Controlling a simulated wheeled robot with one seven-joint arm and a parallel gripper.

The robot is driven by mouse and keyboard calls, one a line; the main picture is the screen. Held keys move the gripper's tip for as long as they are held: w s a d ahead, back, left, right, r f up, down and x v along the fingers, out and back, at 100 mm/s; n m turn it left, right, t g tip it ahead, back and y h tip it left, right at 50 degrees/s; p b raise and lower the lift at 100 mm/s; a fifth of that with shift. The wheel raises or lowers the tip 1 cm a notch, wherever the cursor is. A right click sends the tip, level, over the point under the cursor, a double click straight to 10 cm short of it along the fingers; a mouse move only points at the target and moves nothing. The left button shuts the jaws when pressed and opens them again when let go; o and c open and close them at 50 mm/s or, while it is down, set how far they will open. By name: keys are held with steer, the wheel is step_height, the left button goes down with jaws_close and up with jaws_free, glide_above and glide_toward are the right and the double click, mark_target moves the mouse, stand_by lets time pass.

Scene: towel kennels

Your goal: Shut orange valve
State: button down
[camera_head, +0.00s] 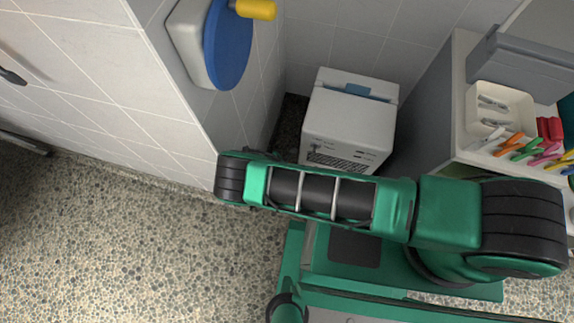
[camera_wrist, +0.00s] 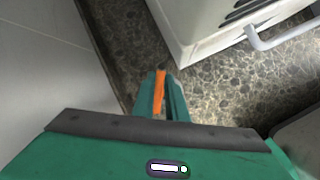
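An orange strip, which looks like the handle of the orange valve (camera_wrist: 160,90), shows in the wrist view between the two fingers of my gripper (camera_wrist: 163,88). The fingers are close together on either side of it and appear shut on it. The valve's body and pipe are hidden by the fingers. In the head view neither the valve nor my gripper shows; my green arm covers the area in front of the white appliance.
A white appliance (camera_head: 350,120) stands against the tiled wall, and its lower edge shows in the wrist view (camera_wrist: 200,35). A blue disc (camera_head: 228,45) is on the wall. A counter at right holds a cream tray (camera_head: 497,92) and coloured pegs (camera_head: 530,148). The speckled floor (camera_head: 130,240) at left is clear.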

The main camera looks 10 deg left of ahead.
steer(key=shift+m, duration=0.3)
steer(key=m+h, duration=0.1)
steer(key=m, duration=0.2)
steer(key=shift+s+g, duration=0.15)
steer(key=shift+g, duration=0.15)
steer(key=shift+s+m+g+h, duration=0.2)
steer(key=shift+m+g+h, duration=0.35)
steer(key=shift+m, duration=1.05)
steer(key=shift+h, duration=0.25)
steer(key=c, duration=1.8)
jaws_free()
steer(key=shift+o, duration=0.2)
